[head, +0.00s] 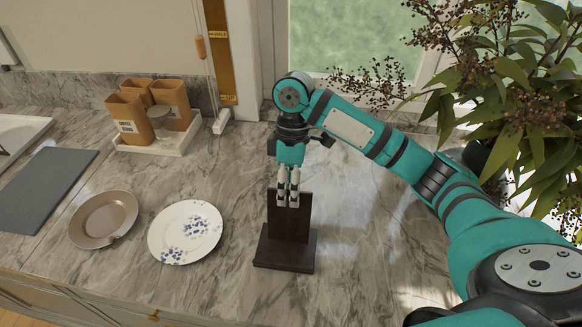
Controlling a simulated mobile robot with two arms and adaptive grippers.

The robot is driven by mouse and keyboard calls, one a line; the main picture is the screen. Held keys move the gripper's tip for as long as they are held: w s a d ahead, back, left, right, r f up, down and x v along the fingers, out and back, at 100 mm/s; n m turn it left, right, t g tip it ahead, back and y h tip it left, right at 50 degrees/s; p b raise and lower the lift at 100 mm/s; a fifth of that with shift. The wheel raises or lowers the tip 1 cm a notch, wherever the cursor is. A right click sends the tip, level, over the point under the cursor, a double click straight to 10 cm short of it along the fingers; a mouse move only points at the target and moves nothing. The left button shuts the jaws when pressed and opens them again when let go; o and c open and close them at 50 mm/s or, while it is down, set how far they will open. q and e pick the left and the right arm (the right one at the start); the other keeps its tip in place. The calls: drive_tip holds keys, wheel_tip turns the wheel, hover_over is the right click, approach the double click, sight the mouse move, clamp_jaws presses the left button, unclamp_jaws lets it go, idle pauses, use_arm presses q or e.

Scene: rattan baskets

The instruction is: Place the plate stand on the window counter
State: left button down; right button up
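The dark brown plate stand (286,249), a flat base with an upright back board, stands upright on the marble window counter (225,285). My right gripper (288,205) points down at the stand, its two pale fingers close together and overlapping the upper part of the back board. I cannot tell whether the fingers touch the board or grip it. The fingers hide part of the board's top. My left gripper is not in view.
A white plate with blue flowers (185,231) and a brown plate (103,219) lie left of the stand. A grey mat (42,188) and a white tray (160,146) with brown canisters (130,118) are farther left. A leafy plant (515,110) fills the upper right.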

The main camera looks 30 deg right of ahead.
drive_tip(key=v, duration=0.8)
idle(0.4)
